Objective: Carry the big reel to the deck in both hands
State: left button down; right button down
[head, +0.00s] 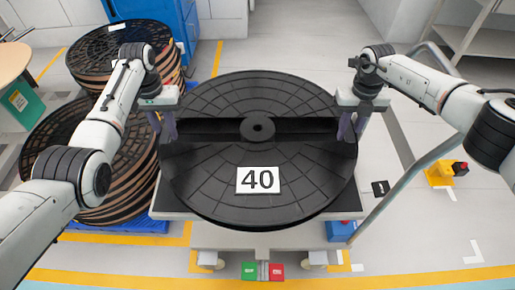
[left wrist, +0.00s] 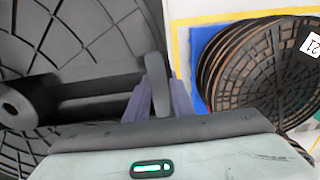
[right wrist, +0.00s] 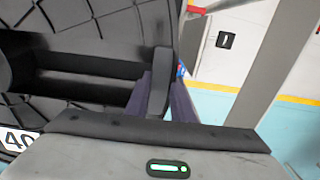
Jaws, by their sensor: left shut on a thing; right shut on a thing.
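The big black reel (head: 260,95), with a white "40" label (head: 258,180), lies flat with a bar and a hub (head: 257,130) across its middle. It is over a dark-topped, pale-framed deck (head: 340,204); I cannot tell whether it rests on it or hangs just above. My left gripper (head: 165,128) is shut on the reel's left side, at one end of the bar. My right gripper (head: 350,125) is shut on the right side, at the other end. Both wrist views show purple fingers around a grey upright grip, left (left wrist: 159,88) and right (right wrist: 160,82).
Stacked reels stand at the left, a front stack (head: 112,185) and a rear stack (head: 120,45), near a blue cabinet (head: 160,12). Green (head: 249,271) and red (head: 277,271) blocks show at the deck's front. A grey rail (head: 405,190) and yellow object (head: 440,174) stand right.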

pick_arm(q)
jog(key=shift+w, duration=0.1)
pick_arm(e)
jog(key=shift+f, duration=0.1)
